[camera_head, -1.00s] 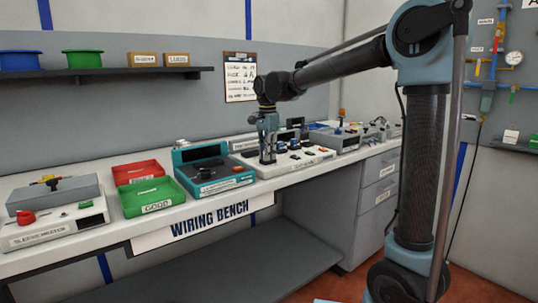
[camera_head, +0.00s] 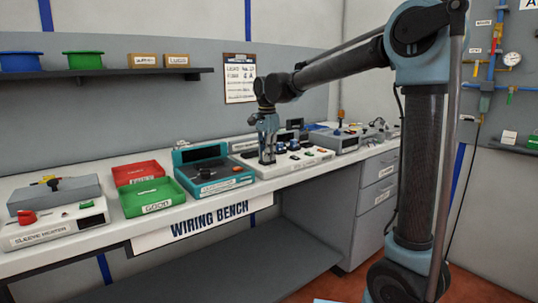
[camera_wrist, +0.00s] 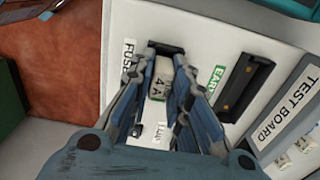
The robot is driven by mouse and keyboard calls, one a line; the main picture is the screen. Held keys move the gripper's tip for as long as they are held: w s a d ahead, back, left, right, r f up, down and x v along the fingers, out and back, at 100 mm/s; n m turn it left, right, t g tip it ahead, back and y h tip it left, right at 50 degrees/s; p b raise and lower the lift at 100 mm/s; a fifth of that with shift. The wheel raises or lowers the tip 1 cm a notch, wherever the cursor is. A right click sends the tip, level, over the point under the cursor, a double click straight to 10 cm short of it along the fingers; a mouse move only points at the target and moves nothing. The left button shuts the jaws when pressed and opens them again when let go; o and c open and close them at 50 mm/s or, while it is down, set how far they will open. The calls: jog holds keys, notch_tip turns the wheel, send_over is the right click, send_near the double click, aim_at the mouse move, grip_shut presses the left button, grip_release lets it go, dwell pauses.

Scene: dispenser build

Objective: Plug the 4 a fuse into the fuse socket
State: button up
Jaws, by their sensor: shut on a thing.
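The pale fuse marked 4 A (camera_wrist: 159,84) is between the fingers of my gripper (camera_wrist: 166,62) in the wrist view. My gripper is shut on it. A black fuse socket (camera_wrist: 165,45) lies by the FUSE label (camera_wrist: 128,60) on the white test board (camera_wrist: 210,28). The fuse's far end meets the socket's edge in this view; I cannot tell whether it is seated or just above. In the head view my gripper (camera_head: 267,160) points down over the test board (camera_head: 300,164), and the fuse is hidden there.
A black holder (camera_wrist: 246,87) sits right of the fingers in the wrist view. A teal device (camera_head: 213,174), a green GOOD tray (camera_head: 155,197) and a red tray (camera_head: 138,171) stand left of the board. Several small parts lie on the board.

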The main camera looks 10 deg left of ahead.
jog(key=shift+s+f, duration=0.25)
jog(key=shift+f, duration=0.1)
jog(key=o, duration=1)
jog(key=shift+c, duration=0.2)
jog(key=shift+w+a+f, duration=0.2)
jog(key=shift+w+f, duration=0.3)
jog(key=shift+w, duration=0.05)
jog(key=shift+s+d+r, duration=0.15)
jog(key=shift+s+r, duration=0.1)
jog(key=shift+r, duration=0.1)
jog(key=o, duration=0.5)
jog(key=shift+o, duration=0.2)
jog(key=shift+r, duration=0.15)
jog(key=shift+r, duration=3.45)
